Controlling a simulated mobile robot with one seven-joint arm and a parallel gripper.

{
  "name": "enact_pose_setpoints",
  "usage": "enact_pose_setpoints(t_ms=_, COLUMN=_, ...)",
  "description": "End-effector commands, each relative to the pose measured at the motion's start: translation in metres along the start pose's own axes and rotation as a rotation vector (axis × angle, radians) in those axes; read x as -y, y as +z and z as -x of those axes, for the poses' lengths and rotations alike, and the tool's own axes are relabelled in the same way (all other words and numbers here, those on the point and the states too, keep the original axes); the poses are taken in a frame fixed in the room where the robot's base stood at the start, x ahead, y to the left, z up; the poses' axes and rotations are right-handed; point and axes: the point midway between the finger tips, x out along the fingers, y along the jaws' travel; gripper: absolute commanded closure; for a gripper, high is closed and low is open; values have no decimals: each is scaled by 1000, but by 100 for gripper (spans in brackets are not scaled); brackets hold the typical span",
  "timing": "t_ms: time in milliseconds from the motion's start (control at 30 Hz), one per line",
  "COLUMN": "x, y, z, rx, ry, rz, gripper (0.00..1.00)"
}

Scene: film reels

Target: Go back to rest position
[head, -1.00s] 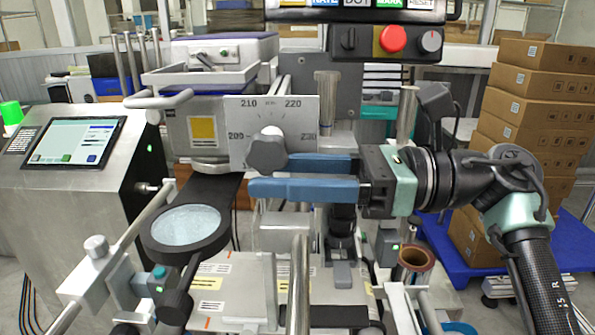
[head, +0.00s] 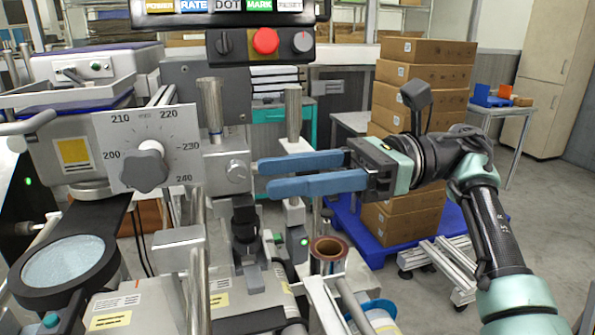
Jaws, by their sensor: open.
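My gripper (head: 262,177) reaches in from the right with its two blue fingers pointing left. The fingers are apart and nothing is between them. The grey dial knob (head: 144,168) sits on a white scale plate (head: 106,130) marked from 200 to 240, left of the fingertips. A clear gap separates the fingertips from the knob in the picture. Behind the fingertips is a metal block with a small round knob (head: 236,172).
A control box (head: 285,45) with a red button hangs above. A round magnifier (head: 63,270) is at lower left. A copper-coloured ring (head: 328,250) stands below my gripper. Stacked cartons (head: 425,75) stand on a blue pallet behind my arm. Open floor lies at lower right.

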Motion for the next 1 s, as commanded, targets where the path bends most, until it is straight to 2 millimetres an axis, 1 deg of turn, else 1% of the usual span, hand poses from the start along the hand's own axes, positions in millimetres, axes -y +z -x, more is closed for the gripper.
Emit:
enact_pose_setpoints(t_ms=167, x=0, y=0, z=7, rx=1, ry=1, rz=1, gripper=49)
enact_pose_setpoints(t_ms=467, x=0, y=0, z=8, rx=1, ry=1, rz=1, gripper=49)
enact_pose_setpoints(t_ms=567, x=1, y=2, z=5, rx=9, ry=-1, rz=2, gripper=49)
enact_pose_setpoints(t_ms=633, x=6, y=9, z=-5, rx=39, ry=-6, rz=5, gripper=49)
enact_pose_setpoints(t_ms=667, x=10, y=14, z=-11, rx=60, ry=-12, rz=6, gripper=49)
enact_pose_setpoints(t_ms=767, x=24, y=40, z=-40, rx=175, ry=-34, rz=2, gripper=49)
enact_pose_setpoints(t_ms=800, x=28, y=56, z=-52, rx=239, ry=-43, rz=-5, gripper=49)
enact_pose_setpoints(t_ms=867, x=32, y=82, z=-70, rx=348, ry=-50, rz=-27, gripper=49)
enact_pose_setpoints(t_ms=900, x=33, y=99, z=-79, rx=425, ry=-54, rz=-47, gripper=49)
enact_pose_setpoints(t_ms=967, x=32, y=125, z=-88, rx=542, ry=-51, rz=-85, gripper=49)
enact_pose_setpoints(t_ms=1000, x=30, y=142, z=-92, rx=621, ry=-45, rz=-116, gripper=49)
